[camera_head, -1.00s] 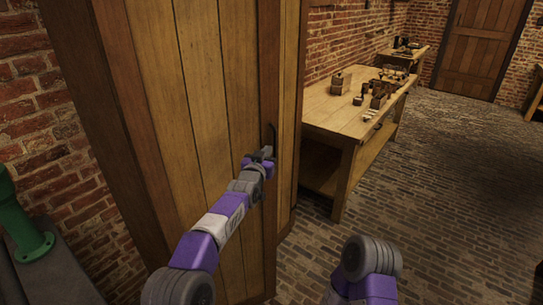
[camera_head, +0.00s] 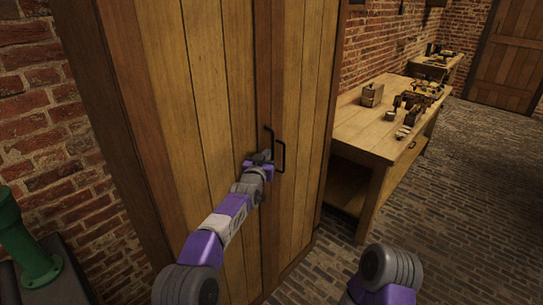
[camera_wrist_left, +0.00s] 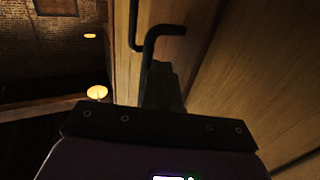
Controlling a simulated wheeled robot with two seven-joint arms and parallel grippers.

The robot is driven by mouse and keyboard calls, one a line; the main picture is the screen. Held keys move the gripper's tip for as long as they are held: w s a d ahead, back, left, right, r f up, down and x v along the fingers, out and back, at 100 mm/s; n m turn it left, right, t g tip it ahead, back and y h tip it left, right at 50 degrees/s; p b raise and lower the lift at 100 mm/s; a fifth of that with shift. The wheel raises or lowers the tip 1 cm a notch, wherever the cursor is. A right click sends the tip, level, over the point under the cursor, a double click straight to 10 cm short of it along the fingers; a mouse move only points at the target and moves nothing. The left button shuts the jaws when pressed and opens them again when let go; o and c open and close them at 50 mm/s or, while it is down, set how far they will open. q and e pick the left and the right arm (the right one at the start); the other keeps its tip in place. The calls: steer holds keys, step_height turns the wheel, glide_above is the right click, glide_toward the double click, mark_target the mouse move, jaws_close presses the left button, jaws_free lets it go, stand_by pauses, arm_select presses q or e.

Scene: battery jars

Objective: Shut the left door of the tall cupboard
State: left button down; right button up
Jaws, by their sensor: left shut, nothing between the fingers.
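The tall cupboard's left door (camera_head: 190,130) is made of vertical planks and looks nearly flush with the right door (camera_head: 300,120). I cannot tell whether a small gap is left. The left door's dark bar handle (camera_head: 267,140) stands beside the right door's handle (camera_head: 282,157). My left gripper (camera_head: 262,156) is shut and empty, at the left door's free edge by its handle. In the left wrist view the shut fingers (camera_wrist_left: 161,85) are close to a dark handle (camera_wrist_left: 160,32); contact is unclear. My right gripper is out of view; only part of that arm shows.
A wooden workbench (camera_head: 360,140) with a wooden box (camera_head: 372,94) and small items stands right of the cupboard. A green metal object (camera_head: 28,245) is at the left by the brick wall. The brick floor (camera_head: 450,210) at the right is clear.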

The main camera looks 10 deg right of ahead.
arm_select(q)
steer(key=shift+w+a+y, duration=0.3)
steer(key=shift+w+a, duration=0.05)
steer(key=shift+w, duration=0.2)
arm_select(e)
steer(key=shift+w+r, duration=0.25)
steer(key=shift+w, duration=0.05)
arm_select(q)
steer(key=shift+a, duration=0.1)
